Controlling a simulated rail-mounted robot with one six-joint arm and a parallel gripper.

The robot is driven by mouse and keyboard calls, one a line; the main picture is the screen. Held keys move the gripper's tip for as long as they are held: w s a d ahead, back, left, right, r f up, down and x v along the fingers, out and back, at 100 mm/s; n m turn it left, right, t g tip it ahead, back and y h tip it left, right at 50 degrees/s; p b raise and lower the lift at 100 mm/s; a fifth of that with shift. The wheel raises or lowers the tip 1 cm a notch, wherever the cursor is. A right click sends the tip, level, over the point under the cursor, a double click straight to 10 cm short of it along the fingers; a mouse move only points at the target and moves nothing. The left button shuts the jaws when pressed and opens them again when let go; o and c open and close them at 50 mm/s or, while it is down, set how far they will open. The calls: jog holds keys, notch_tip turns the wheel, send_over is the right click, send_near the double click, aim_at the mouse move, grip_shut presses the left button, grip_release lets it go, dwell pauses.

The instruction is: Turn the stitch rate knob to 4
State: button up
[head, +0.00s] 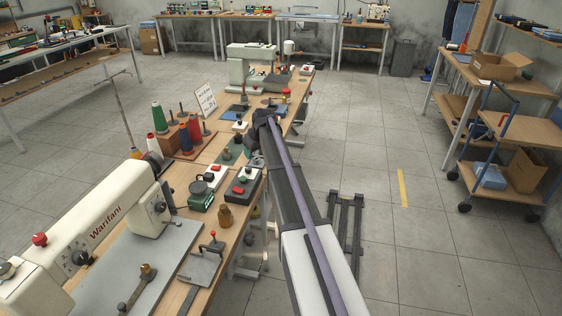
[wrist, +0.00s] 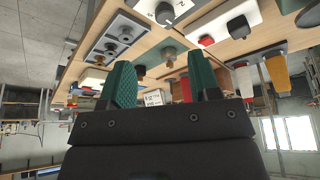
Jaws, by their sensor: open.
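In the wrist view a white box with a dark round knob (wrist: 165,14) shows at the top edge, with small printed marks around the knob. The marks and the pointer are too small to read, and I cannot tell for sure that this is the stitch rate knob. My gripper (wrist: 164,78) has two teal fingers set wide apart with nothing between them. The knob lies beyond the fingertips, apart from them. In the head view my dark wrist (head: 264,128) is over the bench's right edge; the fingers are not clear there. A small white box with a dark knob (head: 240,126) stands just left of it.
The wooden bench (head: 172,172) carries a large white sewing machine (head: 105,228) at the near left and another machine (head: 250,66) at the far end. Thread cones (head: 159,118), switch boxes (head: 243,183) and a small sign (head: 205,101) stand between.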

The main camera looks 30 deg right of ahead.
aim_at(249, 169)
jog(key=b+x, duration=1)
jog(key=x, duration=0.1)
jog(key=shift+s+a, duration=0.15)
jog(key=shift+a, duration=0.2)
jog(key=shift+r, duration=0.1)
jog(key=c, duration=0.9)
jog(key=shift+c, duration=0.2)
